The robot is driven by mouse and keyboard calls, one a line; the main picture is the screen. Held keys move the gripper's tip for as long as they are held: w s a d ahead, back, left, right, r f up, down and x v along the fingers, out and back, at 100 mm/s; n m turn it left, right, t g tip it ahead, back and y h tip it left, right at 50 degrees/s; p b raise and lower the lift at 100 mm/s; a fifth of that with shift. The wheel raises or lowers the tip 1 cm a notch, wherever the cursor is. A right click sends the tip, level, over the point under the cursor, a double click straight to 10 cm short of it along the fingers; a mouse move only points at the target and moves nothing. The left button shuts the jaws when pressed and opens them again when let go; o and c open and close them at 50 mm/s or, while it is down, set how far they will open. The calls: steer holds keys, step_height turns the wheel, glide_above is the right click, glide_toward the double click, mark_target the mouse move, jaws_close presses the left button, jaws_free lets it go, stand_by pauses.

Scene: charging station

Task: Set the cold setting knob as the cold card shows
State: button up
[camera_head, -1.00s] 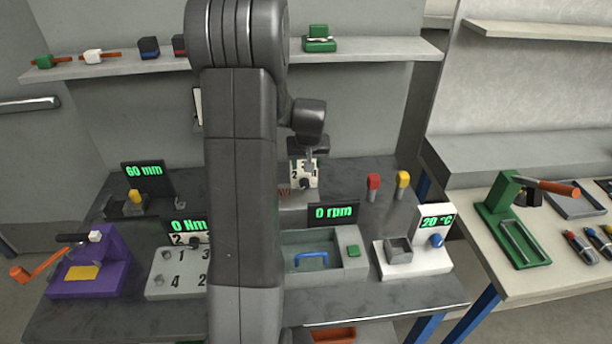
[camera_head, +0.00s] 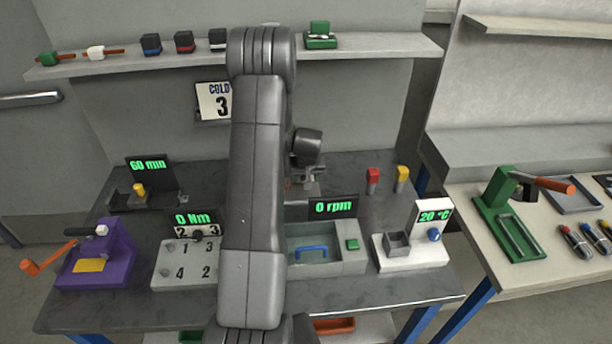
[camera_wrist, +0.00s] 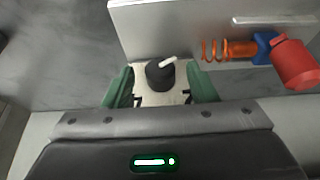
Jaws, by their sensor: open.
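The cold card (camera_head: 214,101) hangs on the back wall and reads "COLD 3". In the wrist view, a black knob (camera_wrist: 159,76) with a white pointer sits on a pale plate (camera_wrist: 148,99). The pointer aims to the upper right. My gripper (camera_wrist: 160,86) is open, with one green finger on each side of the knob; I cannot tell whether either touches it. The dial numbers are not readable in the wrist view. In the head view my arm covers most of this spot at the bench's middle back.
In the wrist view, an orange spring (camera_wrist: 228,49) and a red cylinder (camera_wrist: 295,64) lie close by at right. On the bench, a red-topped post (camera_head: 373,178), a yellow-topped post (camera_head: 401,178) and the 0 rpm display (camera_head: 333,207) stand near my gripper.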

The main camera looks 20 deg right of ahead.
steer(key=shift+w+f, duration=0.15)
steer(key=shift+f, duration=0.25)
steer(key=c, duration=1)
steer(key=shift+o, duration=0.2)
